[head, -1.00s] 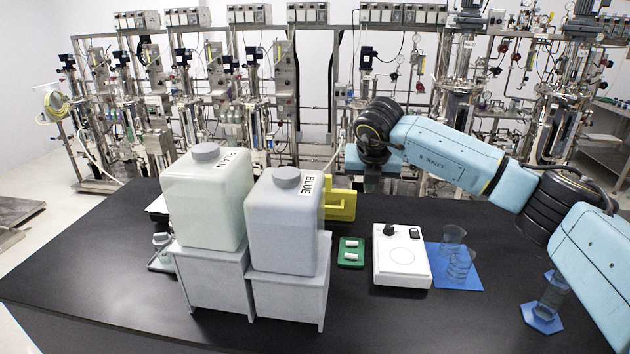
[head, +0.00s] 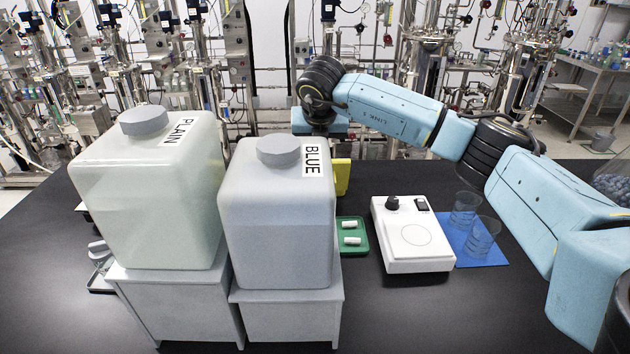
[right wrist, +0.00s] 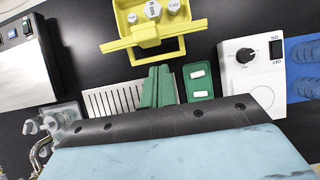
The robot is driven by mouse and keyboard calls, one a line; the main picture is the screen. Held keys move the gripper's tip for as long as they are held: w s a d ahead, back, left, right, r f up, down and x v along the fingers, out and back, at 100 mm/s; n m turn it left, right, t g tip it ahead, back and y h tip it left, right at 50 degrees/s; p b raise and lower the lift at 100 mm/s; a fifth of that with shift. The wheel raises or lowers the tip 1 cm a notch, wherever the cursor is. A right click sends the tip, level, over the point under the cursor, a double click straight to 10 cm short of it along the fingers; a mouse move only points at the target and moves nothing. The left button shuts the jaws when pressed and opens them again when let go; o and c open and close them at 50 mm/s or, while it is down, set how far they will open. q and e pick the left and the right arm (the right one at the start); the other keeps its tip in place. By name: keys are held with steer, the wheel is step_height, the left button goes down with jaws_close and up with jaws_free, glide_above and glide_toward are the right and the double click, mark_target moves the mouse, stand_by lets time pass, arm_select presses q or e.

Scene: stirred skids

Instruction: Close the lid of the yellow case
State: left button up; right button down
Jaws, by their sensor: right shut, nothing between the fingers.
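The yellow case (right wrist: 122,32) is open in the right wrist view, with several grey weights showing inside. A yellow bar or loop crosses its near side; I cannot tell whether it belongs to the lid or a handle. In the head view only a strip of the yellow case (head: 343,176) shows beside the BLUE container. My right gripper (right wrist: 161,70) has green fingers, shut and empty, below the case in the wrist view and apart from it in the picture. In the head view the fingers are hidden behind the container. My left gripper is not in view.
The PLAIN container (head: 150,205) and BLUE container (head: 277,215) stand on grey stands at front left. A green tray (head: 358,225) with white stir bars, a white stirrer (head: 412,250) and a blue mat (head: 488,247) with two beakers lie to the right. A white slotted item (right wrist: 108,103) lies beside my fingers.

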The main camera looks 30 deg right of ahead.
steer(key=x, duration=1.1)
steer(key=shift+s+a+f, duration=0.1)
steer(key=shift+s+f, duration=0.15)
steer(key=shift+f, duration=0.15)
